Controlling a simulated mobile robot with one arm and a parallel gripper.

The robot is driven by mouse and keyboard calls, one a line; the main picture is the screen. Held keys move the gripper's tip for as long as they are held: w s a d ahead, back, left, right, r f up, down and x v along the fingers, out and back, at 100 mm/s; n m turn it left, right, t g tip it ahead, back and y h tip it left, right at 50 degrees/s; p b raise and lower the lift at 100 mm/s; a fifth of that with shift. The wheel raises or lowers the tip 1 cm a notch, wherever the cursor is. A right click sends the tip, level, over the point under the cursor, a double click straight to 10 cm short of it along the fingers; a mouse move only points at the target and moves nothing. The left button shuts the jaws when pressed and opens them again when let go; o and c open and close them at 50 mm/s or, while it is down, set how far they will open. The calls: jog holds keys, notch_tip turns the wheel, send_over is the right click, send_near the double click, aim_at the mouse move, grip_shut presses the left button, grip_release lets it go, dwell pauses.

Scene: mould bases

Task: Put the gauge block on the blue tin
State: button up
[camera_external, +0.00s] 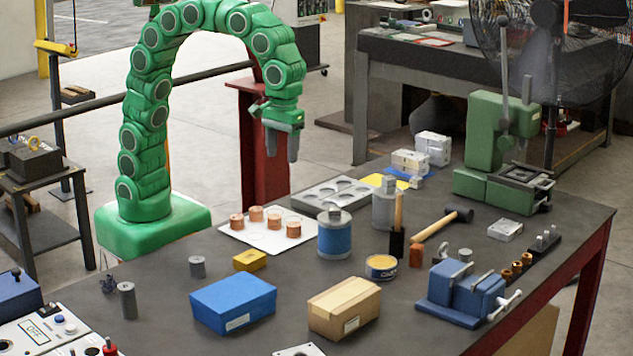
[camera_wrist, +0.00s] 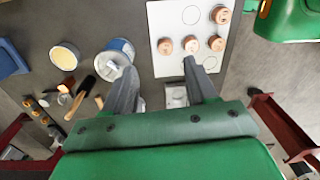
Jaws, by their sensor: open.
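The blue tin (camera_external: 335,238) is an upright metal can with a blue band and a small metal piece on top, near the table's middle. It also shows in the wrist view (camera_wrist: 122,47), just left of the fingers. A small silver block (camera_external: 416,183) beside the yellow and blue sheets looks like the gauge block, but I cannot be sure. My gripper (camera_external: 281,155) is open and empty, pointing down high above the table's far side. In the wrist view, its fingers (camera_wrist: 160,70) are spread, with a pale metal piece (camera_wrist: 176,94) partly visible below between them.
A white board (camera_external: 262,238) with copper pucks lies left of the tin, and a grey tray (camera_external: 322,197) with round recesses lies behind it. Blue (camera_external: 232,303) and cardboard (camera_external: 344,308) boxes are in front.

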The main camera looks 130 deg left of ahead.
jog(key=s+d+f+m, duration=0.2)
jog(key=s+m, duration=0.4)
jog(key=s, duration=0.5)
jog(key=s+d+f+m, duration=0.3)
jog(key=s+m, duration=0.4)
jog(key=s, duration=0.4)
jog(key=s+d+f+m+g, duration=0.1)
jog(key=s+d+m, duration=0.3)
jog(key=s, duration=0.8)
jog(key=f+m, duration=0.1)
jog(key=m, duration=0.1)
jog(key=shift+d+f+m, duration=0.25)
jog(key=shift+m, duration=0.05)
